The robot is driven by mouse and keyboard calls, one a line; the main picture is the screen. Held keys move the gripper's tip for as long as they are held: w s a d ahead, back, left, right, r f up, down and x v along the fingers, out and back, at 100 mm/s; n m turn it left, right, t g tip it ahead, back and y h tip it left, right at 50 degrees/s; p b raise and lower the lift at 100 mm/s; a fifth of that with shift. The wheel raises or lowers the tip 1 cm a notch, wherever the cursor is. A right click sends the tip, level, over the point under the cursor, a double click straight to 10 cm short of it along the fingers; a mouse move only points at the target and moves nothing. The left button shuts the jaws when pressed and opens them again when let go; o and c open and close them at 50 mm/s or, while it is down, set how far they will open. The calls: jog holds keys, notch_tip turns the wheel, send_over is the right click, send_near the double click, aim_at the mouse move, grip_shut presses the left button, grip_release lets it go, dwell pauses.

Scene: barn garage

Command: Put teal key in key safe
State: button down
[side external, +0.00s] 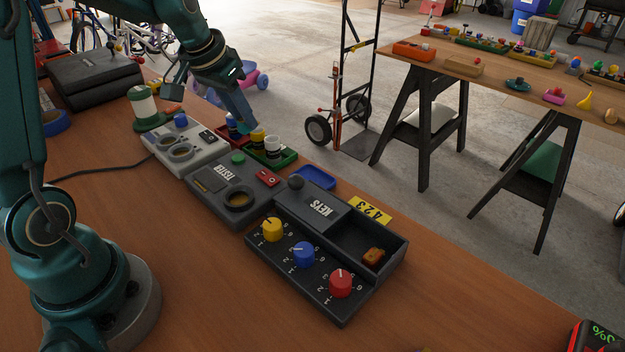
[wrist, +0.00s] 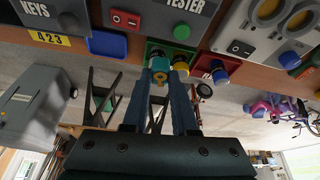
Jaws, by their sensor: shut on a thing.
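The dark key safe (side external: 325,250), labelled KEYS, sits at the front right of the bench. It has yellow, blue and red dials. Its right compartment is open and holds a small orange-brown piece (side external: 373,257). My gripper (side external: 245,118) is behind the tester, by the small bottle trays, well left of and behind the safe. In the wrist view, my gripper (wrist: 160,70) is shut on the teal key (wrist: 160,62), with a brass-coloured part showing between the fingers. The key is not clear in the side view. The safe's corner (wrist: 50,15) shows at upper left in the wrist view.
The grey tester (side external: 220,190) stands left of the safe. A green tray (side external: 285,160) with yellow-topped and white jars is beside my gripper. An empty blue tray (side external: 315,178) and a yellow 423 tag (side external: 370,209) lie behind the safe. The front bench is clear.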

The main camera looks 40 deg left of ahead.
jog(key=s+d+m, duration=0.1)
jog(key=s+d, duration=0.1)
jog(key=d, duration=1.2)
jog(key=shift+m+h, duration=0.3)
jog(key=d+f, duration=0.2)
jog(key=d, duration=0.2)
jog(key=d+f, duration=0.2)
jog(key=d, duration=0.1)
jog(key=d+f, duration=0.2)
jog(key=d, duration=0.2)
jog(key=shift+w+d, duration=0.25)
jog(key=shift+d, duration=0.3)
jog(key=shift+f, duration=2.05)
jog(key=shift+f, duration=0.2)
jog(key=c, duration=1)
grip_release()
